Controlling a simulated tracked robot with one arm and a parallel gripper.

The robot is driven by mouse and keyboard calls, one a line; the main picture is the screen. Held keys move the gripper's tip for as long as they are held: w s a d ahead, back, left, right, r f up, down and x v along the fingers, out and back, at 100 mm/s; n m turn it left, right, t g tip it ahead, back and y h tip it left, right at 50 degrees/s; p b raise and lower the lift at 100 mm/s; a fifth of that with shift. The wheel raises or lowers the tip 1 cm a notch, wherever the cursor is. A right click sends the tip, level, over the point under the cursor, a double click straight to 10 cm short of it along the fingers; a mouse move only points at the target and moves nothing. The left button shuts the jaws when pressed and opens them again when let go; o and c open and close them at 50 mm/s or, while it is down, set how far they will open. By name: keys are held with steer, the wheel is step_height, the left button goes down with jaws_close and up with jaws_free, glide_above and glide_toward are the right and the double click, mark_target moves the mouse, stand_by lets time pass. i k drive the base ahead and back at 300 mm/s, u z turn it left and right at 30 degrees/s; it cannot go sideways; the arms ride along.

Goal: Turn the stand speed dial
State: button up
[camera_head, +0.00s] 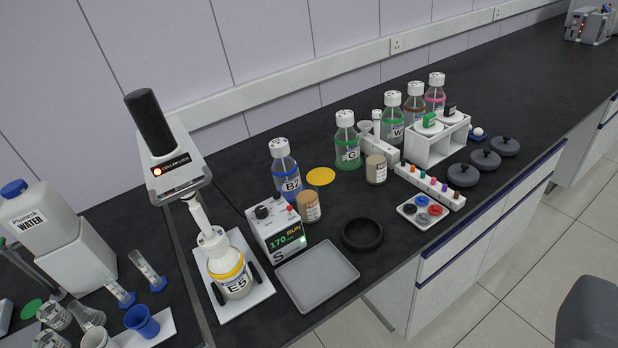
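A white control box (279,238) stands on the black bench, with a green display that reads 170 RUN and a large letter S. Left of the box, a bottle marked E5 (232,272) with a yellow band sits on a white stand base (250,299). A grey-white stirrer head (172,160) with a black cylinder on top is above the bottle, and a white shaft runs down to its cap. My gripper is not in view.
A grey tray (318,276) lies right in front of the control box, and a black ring (362,235) is right of it. A water container (38,218) and small vessels crowd the left.

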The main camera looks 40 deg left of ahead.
mark_target(261, 211)
steer(key=u, duration=0.25)
steer(key=i, duration=1.2)
steer(key=u, duration=0.45)
